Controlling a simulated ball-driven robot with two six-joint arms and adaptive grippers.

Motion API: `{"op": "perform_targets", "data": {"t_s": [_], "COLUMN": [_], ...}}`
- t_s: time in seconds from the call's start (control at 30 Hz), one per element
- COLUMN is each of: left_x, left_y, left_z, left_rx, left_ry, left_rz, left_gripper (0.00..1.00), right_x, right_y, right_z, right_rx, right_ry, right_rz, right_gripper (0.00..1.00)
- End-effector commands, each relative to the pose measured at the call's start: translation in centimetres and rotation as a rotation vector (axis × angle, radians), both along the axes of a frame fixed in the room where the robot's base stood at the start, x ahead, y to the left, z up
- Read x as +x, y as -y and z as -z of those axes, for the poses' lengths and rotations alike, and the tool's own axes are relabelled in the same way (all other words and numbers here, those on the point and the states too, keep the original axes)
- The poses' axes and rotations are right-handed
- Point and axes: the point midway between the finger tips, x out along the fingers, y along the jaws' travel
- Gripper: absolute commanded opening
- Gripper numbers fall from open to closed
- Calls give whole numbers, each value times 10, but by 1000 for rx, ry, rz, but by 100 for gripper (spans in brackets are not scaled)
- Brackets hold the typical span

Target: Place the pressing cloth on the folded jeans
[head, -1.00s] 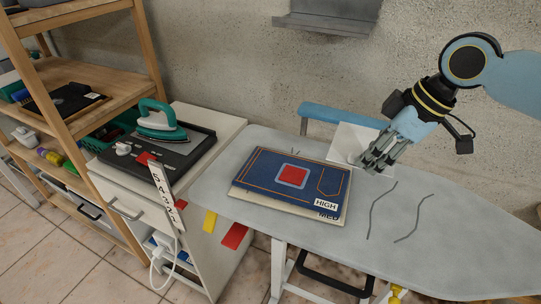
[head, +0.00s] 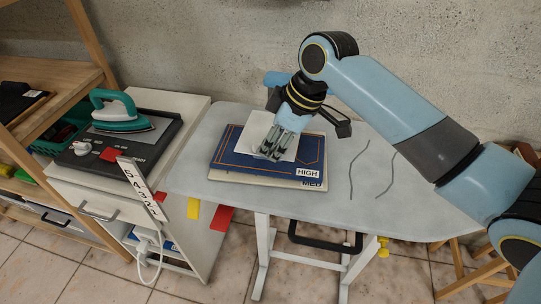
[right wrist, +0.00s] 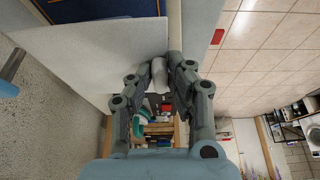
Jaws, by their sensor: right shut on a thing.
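The folded jeans (head: 313,151) lie on the ironing board, dark blue with orange stitching and a HIGH label. They rest on a cream folded piece (head: 225,179) marked MED. My right gripper (head: 269,152) is shut on the white pressing cloth (head: 257,127) and holds it over the left and middle part of the jeans, hiding their red patch. In the right wrist view the cloth (right wrist: 95,55) spreads flat to the left of the fingers (right wrist: 160,75). I cannot tell whether it touches the jeans. My left gripper is not in view.
The grey ironing board (head: 395,205) is clear right of the jeans, apart from two dark curved lines. A teal iron (head: 118,112) stands on a black tray (head: 75,158) on the white cabinet at left. A wooden shelf (head: 60,95) stands beyond it.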

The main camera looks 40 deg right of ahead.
Motion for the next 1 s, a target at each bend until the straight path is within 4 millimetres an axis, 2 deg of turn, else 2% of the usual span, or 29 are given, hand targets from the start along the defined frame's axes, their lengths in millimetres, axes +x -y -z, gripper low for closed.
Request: {"op": "perform_targets", "data": {"t_s": [0.07,0.33,0.73,0.77,0.8,0.9,1.0], "left_x": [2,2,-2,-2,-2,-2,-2], "left_y": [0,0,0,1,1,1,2], "left_z": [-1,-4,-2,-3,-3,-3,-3], "left_rx": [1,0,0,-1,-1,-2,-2], "left_ry": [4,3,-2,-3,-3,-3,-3], "left_rz": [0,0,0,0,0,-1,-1], "left_gripper": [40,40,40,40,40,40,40], "right_x": [2,1,1,1,1,1,1], "right_y": [-3,-3,-3,-3,-3,-3,-3], "right_z": [4,40,46,45,45,45,45], "right_rx": [1,-1,-2,-2,-2,-2,-2], "right_ry": [-1,-2,0,0,0,0,0], "right_rz": [0,0,-1,-1,-1,-1,-1], "right_gripper": [0,0,0,20,26,39,40]}}
